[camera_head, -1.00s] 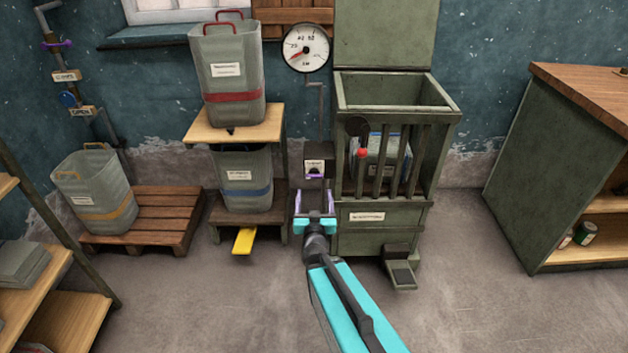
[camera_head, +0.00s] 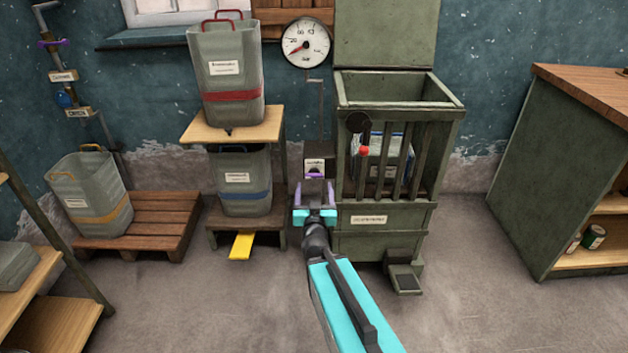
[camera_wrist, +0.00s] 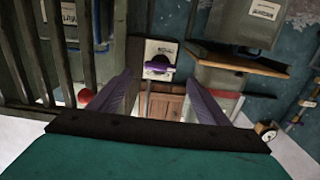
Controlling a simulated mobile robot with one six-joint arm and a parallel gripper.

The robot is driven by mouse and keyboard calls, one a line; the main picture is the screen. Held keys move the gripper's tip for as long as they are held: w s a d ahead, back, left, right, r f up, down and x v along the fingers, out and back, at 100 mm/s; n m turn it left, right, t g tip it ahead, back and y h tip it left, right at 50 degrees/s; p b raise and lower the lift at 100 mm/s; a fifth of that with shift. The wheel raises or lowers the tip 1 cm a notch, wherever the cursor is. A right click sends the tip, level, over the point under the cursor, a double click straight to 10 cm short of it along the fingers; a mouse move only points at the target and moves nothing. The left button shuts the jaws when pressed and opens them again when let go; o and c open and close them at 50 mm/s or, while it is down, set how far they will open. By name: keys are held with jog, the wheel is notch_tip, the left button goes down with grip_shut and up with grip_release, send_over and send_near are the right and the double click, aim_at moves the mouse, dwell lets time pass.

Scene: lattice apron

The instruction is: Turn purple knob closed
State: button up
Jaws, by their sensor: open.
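A purple knob (camera_head: 314,175) sits on the front of a small dark box with a white label plate, left of the green cabinet. The wrist view shows the knob (camera_wrist: 158,67) as a purple bar lying roughly level across the label plate. My gripper (camera_head: 314,188) is open, its two purple fingers apart, just below and in front of the knob in the head view. In the wrist view my gripper (camera_wrist: 160,78) has one finger on each side of the knob's line, with nothing between the fingers. Whether a finger touches the knob cannot be told.
The green slatted cabinet (camera_head: 385,246) stands close on the right. A low stand with a blue-striped bin (camera_head: 245,183) and a yellow pedal (camera_head: 241,245) is close on the left. A dial gauge (camera_head: 306,42) hangs above. Another purple handle (camera_head: 53,43) is on the left wall pipe. Front floor is clear.

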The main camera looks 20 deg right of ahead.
aim_at(314, 176)
jog(key=shift+w+f, duration=0.1)
jog(key=shift+f, duration=0.05)
jog(key=shift+b+x, duration=0.5)
jog(key=shift+x, duration=3.7)
jog(key=c, duration=1.1)
